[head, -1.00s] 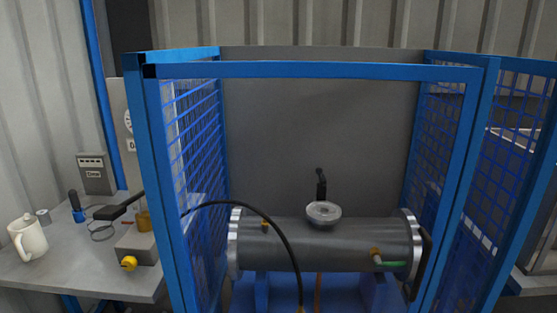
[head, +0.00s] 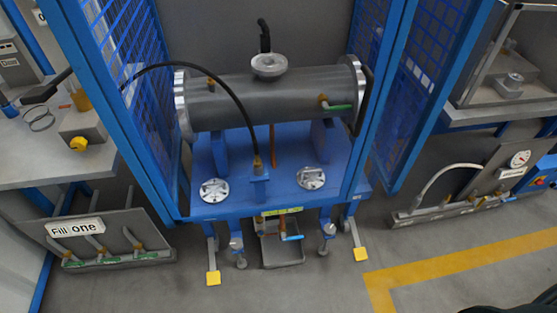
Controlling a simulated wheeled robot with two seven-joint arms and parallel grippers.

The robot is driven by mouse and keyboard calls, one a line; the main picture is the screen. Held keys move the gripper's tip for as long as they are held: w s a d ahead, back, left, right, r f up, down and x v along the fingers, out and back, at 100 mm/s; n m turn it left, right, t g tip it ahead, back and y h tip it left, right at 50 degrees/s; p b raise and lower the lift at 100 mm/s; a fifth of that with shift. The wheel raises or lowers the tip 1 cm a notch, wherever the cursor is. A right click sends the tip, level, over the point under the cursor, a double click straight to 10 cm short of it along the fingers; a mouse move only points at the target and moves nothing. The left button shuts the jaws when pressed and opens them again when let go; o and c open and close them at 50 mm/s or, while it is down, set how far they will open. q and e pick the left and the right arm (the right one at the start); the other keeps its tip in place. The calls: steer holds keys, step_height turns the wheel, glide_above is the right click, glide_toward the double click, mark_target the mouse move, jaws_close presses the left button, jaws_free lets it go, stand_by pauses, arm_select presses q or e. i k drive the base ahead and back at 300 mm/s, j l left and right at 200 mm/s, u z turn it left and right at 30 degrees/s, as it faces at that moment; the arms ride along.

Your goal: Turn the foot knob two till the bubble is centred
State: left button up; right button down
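The blue stand (head: 285,140) carries a grey flanged shell (head: 255,103) inside a blue mesh cage. Under the stand's front edge are grey knob-like parts on legs, one at left (head: 236,243) and one at right (head: 327,229); I cannot tell which is foot knob two. Yellow foot pads (head: 213,278) and (head: 360,254) rest on the floor beside them. A small yellow-green strip (head: 281,211) sits on the stand's front edge; it may be the level, but its bubble is too small to read.
A panel labelled "Fill one" (head: 100,240) stands on the floor at left, below a bench (head: 50,165). A panel with a gauge (head: 480,180) is at right. A grey tray (head: 284,250) lies under the stand. The floor in front, with a yellow line (head: 440,264), is clear.

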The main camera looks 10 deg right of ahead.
mark_target(329, 230)
steer(key=z, duration=0.95)
